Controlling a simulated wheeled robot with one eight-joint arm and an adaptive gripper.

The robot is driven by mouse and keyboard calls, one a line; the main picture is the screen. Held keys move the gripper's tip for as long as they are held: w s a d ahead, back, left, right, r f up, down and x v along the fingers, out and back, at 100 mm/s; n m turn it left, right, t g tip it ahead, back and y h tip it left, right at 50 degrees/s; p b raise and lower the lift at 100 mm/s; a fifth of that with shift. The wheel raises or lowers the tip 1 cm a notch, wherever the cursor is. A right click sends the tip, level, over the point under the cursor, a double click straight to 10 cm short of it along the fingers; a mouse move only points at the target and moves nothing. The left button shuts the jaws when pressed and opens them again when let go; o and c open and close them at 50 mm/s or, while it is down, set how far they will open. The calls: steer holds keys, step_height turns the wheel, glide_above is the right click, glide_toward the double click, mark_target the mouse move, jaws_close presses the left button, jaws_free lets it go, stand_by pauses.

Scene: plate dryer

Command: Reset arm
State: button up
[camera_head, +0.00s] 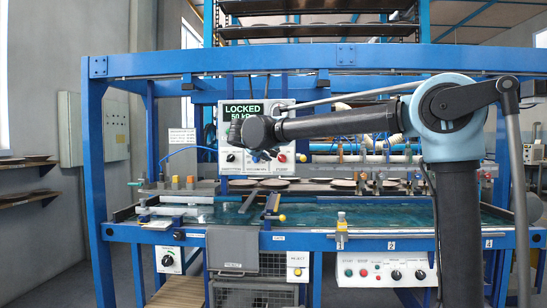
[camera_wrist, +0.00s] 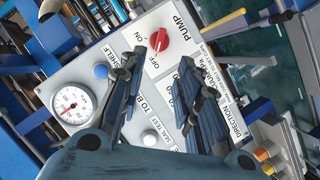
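My arm reaches left across the machine in the head view. My gripper (camera_head: 262,154) is in front of the white control panel (camera_head: 291,105), partly covering its lower part. In the wrist view the two dark fingers of my gripper (camera_wrist: 172,54) stand apart with nothing between them. I cannot tell whether a finger touches the panel. A display (camera_head: 243,112) reads LOCKED, 50 kPa.
A blue frame (camera_head: 260,62) surrounds the machine, with its top beam above my arm. A blue-green bed (camera_head: 370,212) lies below, with rods and clamps along it. A second control box (camera_head: 385,270) hangs at the front right. Shelves stand at the back.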

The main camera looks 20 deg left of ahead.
steer(key=d+f+m+g+h, duration=0.15)
steer(key=d+f, duration=0.25)
steer(key=d, duration=0.5)
steer(key=w+d+f+m+g+h, duration=0.1)
steer(key=d+f+g, duration=0.15)
steer(key=d, duration=0.75)
steer(key=d+f+m+g+h, duration=0.1)
steer(key=d+f, duration=0.3)
steer(key=d, duration=0.5)
steer(key=s+d+f+m+g, duration=0.1)
steer(key=s+d+f, duration=0.25)
steer(key=d, duration=0.25)
steer(key=s+d+f+g, duration=0.1)
steer(key=s+d+f, duration=0.1)
steer(key=d+f, duration=0.3)
steer(key=s+d+f+m+g, duration=0.1)
steer(key=s+d+f+g, duration=0.15)
steer(key=d, duration=0.45)
steer(key=s+d+f+m+g+y, duration=0.1)
steer(key=s+d+f, duration=0.3)
steer(key=s+f, duration=0.7)
steer(key=s+d+f+m+g+y, duration=0.2)
steer(key=s+d+f+y, duration=0.1)
steer(key=s+f, duration=0.9)
steer(key=shift+s+d+f, duration=0.15)
steer(key=shift+d+f, duration=0.1)
steer(key=shift+d, duration=0.3)
steer(key=shift+s, duration=0.1)
